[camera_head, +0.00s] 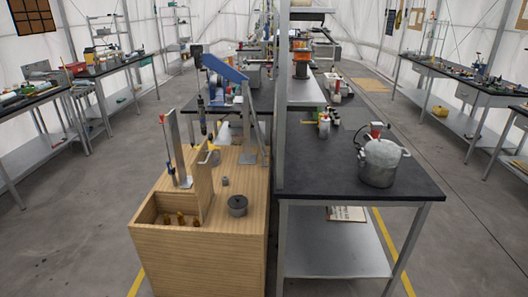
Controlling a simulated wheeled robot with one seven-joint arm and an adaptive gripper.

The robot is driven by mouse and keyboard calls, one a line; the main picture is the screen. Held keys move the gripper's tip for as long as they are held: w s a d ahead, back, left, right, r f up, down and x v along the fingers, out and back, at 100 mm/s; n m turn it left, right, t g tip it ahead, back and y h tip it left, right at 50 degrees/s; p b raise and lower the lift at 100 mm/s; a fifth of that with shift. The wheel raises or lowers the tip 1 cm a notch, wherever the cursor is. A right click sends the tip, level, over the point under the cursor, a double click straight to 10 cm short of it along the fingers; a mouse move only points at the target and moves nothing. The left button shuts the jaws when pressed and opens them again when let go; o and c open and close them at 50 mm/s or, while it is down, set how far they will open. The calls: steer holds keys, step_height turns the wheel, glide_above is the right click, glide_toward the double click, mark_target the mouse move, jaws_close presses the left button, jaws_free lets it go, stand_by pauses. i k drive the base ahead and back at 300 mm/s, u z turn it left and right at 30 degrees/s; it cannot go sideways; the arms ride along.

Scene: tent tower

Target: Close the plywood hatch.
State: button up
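A plywood box (196,262) stands in the centre foreground. Its near-left part is an open compartment with several small brown pieces (181,219) inside. An upright plywood panel (205,190) stands beside this opening, on the side of the box's flat top; it may be the hatch, but I cannot tell for sure. No hinge or handle can be made out. My gripper does not show in the head view.
A dark pot (237,206) and a small grey piece (225,181) sit on the box top. A metal stand (179,150) and a blue-armed device (226,68) rise behind. A black table (345,185) with a steel pot (379,170) adjoins at right. Floor is clear at left (80,220).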

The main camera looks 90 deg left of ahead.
mark_target(200, 166)
steer(key=u, duration=3.25)
steer(key=i, duration=0.5)
steer(key=u, duration=2.45)
steer(key=k, duration=0.85)
steer(key=z, duration=1.3)
steer(key=i, duration=0.9)
